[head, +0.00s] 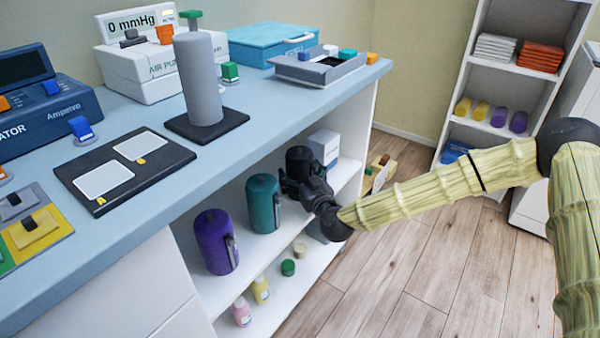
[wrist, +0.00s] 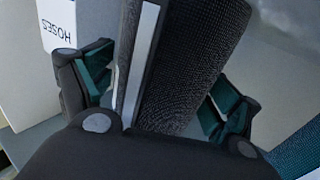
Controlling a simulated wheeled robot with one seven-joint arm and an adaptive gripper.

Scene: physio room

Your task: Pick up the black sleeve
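The black sleeve (head: 299,157) is a dark, upright rolled cylinder on the shelf under the blue counter; its lower part is hidden behind my gripper in the head view. In the wrist view the sleeve (wrist: 190,60) fills the middle, with a woven dark surface and a pale strip down its left side. My gripper (head: 298,187) is at the sleeve, and in the wrist view its teal-padded fingers (wrist: 160,92) stand apart on either side of it. A narrow gap shows by the left finger; contact at the right finger is unclear.
A teal sleeve (head: 263,204) and a purple sleeve (head: 214,242) stand left of the black one on the same shelf. A white box (head: 324,146), marked HOSES in the wrist view (wrist: 57,25), stands just behind. The counter edge (head: 240,152) overhangs the shelf. Open floor lies right.

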